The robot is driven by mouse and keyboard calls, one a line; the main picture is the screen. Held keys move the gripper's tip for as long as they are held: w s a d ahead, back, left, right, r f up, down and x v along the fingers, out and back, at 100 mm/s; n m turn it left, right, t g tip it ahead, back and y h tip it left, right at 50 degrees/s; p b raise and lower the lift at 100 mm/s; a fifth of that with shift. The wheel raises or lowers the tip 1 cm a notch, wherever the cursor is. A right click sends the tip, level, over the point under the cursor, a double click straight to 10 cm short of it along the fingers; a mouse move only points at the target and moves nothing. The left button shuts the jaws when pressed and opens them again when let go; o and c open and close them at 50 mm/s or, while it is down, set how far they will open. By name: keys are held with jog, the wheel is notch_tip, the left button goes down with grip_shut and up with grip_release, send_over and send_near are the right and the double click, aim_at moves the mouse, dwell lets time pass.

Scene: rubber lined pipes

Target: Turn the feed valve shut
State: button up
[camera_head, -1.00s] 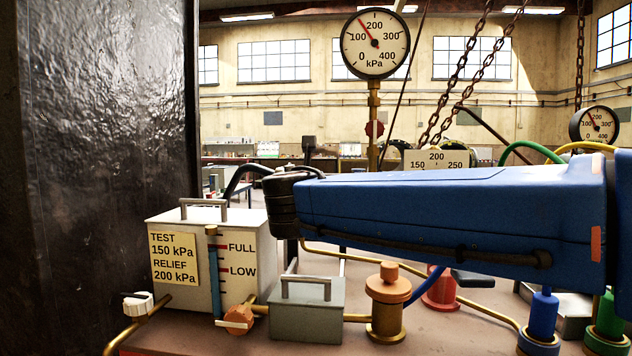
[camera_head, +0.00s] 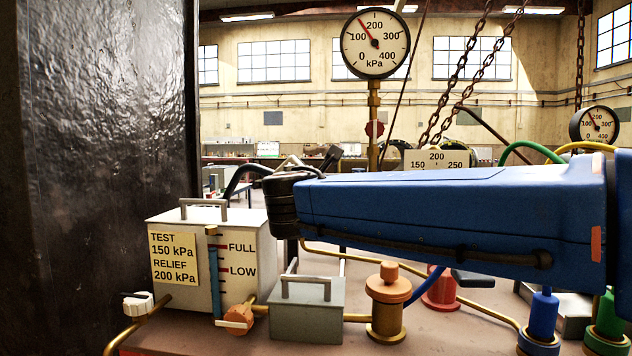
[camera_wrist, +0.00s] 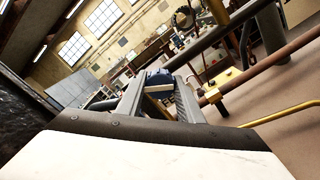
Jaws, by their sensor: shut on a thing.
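My gripper (camera_wrist: 160,98) shows in the wrist view with its two grey fingers closed around a dark blue rounded thing (camera_wrist: 158,79), probably a valve knob or handwheel. Most of that thing is hidden between the fingers. In the head view only parts of my gripper (camera_head: 312,161) show, tilted, above and behind my blue arm. What it holds is hidden there. No label in view marks the feed valve. A round gauge (camera_head: 375,42) on a brass post has its red needle between 100 and 200 kPa.
A pale tank (camera_head: 205,262) with a level tube stands left, with an orange valve (camera_head: 238,318) and a white-handled valve (camera_head: 138,304) near it. A grey box (camera_head: 307,312) and an orange-topped fitting (camera_head: 387,300) stand in front of my arm. A dark pillar (camera_head: 105,150) fills the left side.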

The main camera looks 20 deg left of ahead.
jog(key=m, duration=1.1)
jog(key=shift+f, duration=0.1)
jog(key=shift+m, duration=0.4)
jog(key=o, duration=1.1)
jog(key=shift+c, duration=0.2)
jog(key=v, duration=1.7)
jog(key=shift+s+d, duration=0.15)
